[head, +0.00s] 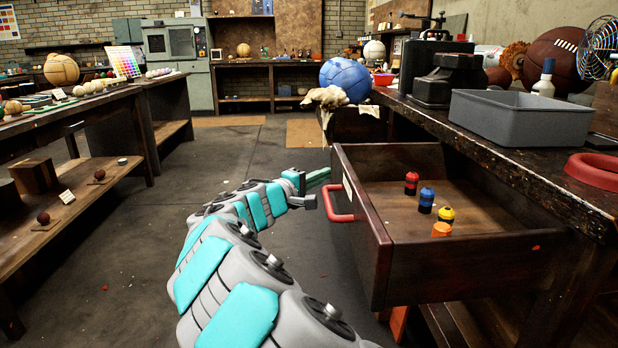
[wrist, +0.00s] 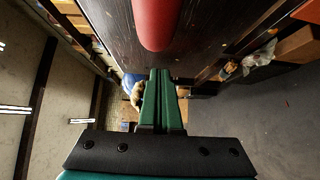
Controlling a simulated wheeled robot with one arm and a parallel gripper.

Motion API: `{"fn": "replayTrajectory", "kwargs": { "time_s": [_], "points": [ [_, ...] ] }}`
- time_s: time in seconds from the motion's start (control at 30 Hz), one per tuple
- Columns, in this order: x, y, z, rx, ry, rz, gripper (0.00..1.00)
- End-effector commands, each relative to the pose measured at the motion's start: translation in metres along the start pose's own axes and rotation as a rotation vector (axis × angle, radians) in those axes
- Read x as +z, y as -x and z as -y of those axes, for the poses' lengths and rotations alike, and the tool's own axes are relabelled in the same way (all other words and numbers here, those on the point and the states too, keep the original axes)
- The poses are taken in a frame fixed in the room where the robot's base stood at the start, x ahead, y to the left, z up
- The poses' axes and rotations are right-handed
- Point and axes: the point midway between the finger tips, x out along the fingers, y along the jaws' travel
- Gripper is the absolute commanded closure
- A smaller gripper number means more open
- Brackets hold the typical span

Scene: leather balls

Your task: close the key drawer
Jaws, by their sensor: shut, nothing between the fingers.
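The dark wooden drawer (head: 455,268) stands pulled out from under the right workbench. Its red handle (head: 338,216) is on the front panel, at the left; it also shows at the top of the wrist view (wrist: 155,22). Inside lie small red (head: 411,184), blue (head: 426,200), yellow (head: 446,215) and orange (head: 441,230) pieces. My gripper (head: 325,176) is beside the drawer front, near the far end of the handle. Its green fingers (wrist: 165,85) are shut with nothing between them. I cannot tell whether they touch the handle or panel.
The right workbench (head: 500,160) carries a grey bin (head: 520,117), a red ring (head: 596,170) and a black machine (head: 443,80). A cloth (head: 335,100) and a blue ball (head: 345,78) are beyond the drawer. The floor (head: 140,250) left of my arm is clear up to the left bench.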

Motion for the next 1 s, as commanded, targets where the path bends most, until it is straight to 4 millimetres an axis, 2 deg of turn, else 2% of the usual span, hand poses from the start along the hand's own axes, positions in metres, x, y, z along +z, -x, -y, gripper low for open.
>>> {"fn": "replayTrajectory", "kwargs": {
  "time_s": [0.57,0.77,1.0],
  "points": [
    [0.007,-0.006,0.0,0.001,-0.001,0.0,1.0],
    [0.027,-0.025,0.0,0.005,-0.002,0.005,1.0],
    [0.073,-0.069,0.002,0.004,-0.002,0.011,1.0]
  ]
}}
